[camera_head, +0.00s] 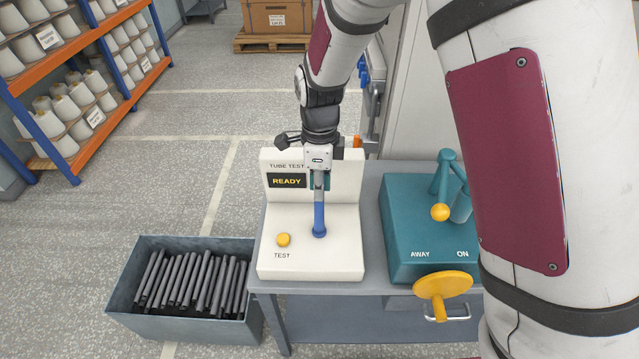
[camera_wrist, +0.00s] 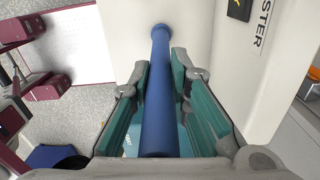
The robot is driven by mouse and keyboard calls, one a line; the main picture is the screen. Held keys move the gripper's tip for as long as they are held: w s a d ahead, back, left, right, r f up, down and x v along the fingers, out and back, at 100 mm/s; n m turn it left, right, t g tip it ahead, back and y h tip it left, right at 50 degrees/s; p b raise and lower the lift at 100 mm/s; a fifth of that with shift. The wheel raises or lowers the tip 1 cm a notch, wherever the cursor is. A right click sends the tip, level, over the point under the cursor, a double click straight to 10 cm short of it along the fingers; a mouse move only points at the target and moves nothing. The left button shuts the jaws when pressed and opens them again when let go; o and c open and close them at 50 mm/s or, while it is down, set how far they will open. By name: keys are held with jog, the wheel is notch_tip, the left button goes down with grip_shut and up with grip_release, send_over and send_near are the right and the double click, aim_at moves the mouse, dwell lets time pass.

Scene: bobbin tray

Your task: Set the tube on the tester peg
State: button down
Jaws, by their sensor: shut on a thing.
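The blue tube (camera_head: 319,217) hangs upright from my gripper (camera_head: 319,184), over the white top of the tube tester (camera_head: 340,252). Its wider lower end is at or just above that top; I cannot tell if it touches. In the wrist view the tube (camera_wrist: 160,95) runs between the teal finger pads of my gripper (camera_wrist: 160,90), which is shut on it. The tester peg does not show; the tube may cover it. The tester's display (camera_head: 287,181) reads READY, and a yellow TEST button (camera_head: 283,240) is left of the tube.
A grey bin (camera_head: 190,328) of dark tubes stands left of the grey table (camera_head: 372,190). A teal machine (camera_head: 410,232) with a yellow knob and handwheel (camera_head: 444,285) is to the right. The tester's raised back panel stands just behind my gripper.

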jog(key=shift+f, duration=0.35)
jog(key=c, duration=1.8)
grip_release()
jog(key=shift+r+p, duration=1.9)
jog(key=shift+r, duration=3.65)
